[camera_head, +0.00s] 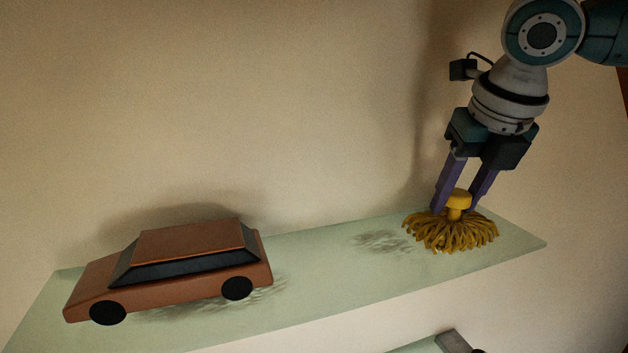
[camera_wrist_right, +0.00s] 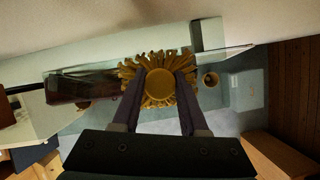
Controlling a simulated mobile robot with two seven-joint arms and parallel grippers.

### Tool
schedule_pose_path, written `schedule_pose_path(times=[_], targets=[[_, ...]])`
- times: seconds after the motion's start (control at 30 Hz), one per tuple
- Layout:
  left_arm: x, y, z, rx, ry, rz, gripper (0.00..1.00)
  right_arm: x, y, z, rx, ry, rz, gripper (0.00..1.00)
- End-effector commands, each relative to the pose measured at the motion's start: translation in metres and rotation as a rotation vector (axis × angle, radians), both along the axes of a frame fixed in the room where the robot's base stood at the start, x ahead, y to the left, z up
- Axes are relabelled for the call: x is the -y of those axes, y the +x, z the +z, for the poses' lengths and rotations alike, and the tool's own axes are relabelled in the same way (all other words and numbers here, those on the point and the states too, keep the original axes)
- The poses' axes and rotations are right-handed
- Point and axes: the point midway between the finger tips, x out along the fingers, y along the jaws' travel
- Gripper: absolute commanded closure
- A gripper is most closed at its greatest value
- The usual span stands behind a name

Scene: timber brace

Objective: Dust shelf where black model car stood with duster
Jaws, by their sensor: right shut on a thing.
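My right gripper (camera_head: 455,208) is shut on the knob of a yellow duster (camera_head: 452,235). The duster's strands spread at the right part of the pale green shelf (camera_head: 325,265) and appear to touch its top. In the right wrist view, the duster (camera_wrist_right: 160,88) sits between the purple fingers. A grey dusty patch (camera_head: 383,241) lies on the shelf just left of the duster. No black model car shows. My left gripper is not in view.
A copper-brown model car (camera_head: 185,248) with black windows and wheels stands on the shelf's left part. Another dusty patch (camera_head: 205,302) shows by its near side. The wall (camera_head: 250,110) rises behind. A lower shelf with a grey block (camera_head: 453,341) shows below.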

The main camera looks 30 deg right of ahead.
Motion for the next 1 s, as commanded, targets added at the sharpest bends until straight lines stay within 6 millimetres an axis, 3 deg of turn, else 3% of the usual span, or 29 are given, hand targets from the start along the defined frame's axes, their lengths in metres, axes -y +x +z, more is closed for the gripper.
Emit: schedule_pose_path(times=[1.0], targets=[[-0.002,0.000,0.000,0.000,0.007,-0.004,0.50,-0.069,0.017,-0.001,0.001,0.000,0.001,1.00]])
